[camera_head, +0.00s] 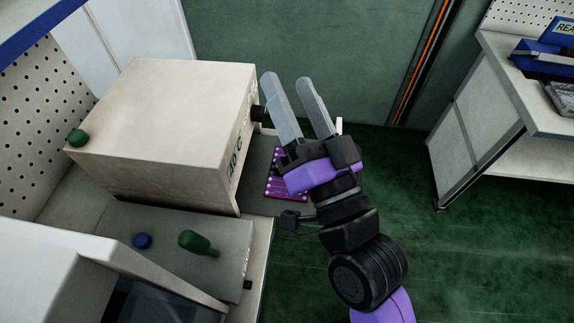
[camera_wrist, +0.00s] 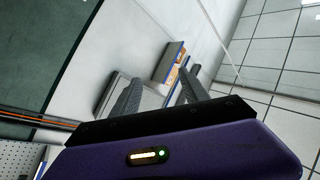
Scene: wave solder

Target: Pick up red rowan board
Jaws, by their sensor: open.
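A purple board with light spots (camera_head: 274,184) lies on a grey surface beside the beige machine, partly hidden behind my gripper. I see no clearly red board in either view. My gripper (camera_head: 286,84) is open and empty. Its two grey fingers point up and away, well above the surface, with the purple board below and left of its palm. In the wrist view the open fingers (camera_wrist: 165,76) have nothing between them in their grip, and the purple board is not seen there.
A beige machine (camera_head: 165,125) stands close left of my gripper. A white bench (camera_head: 500,100) stands at the right. Green floor (camera_head: 460,260) between is clear.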

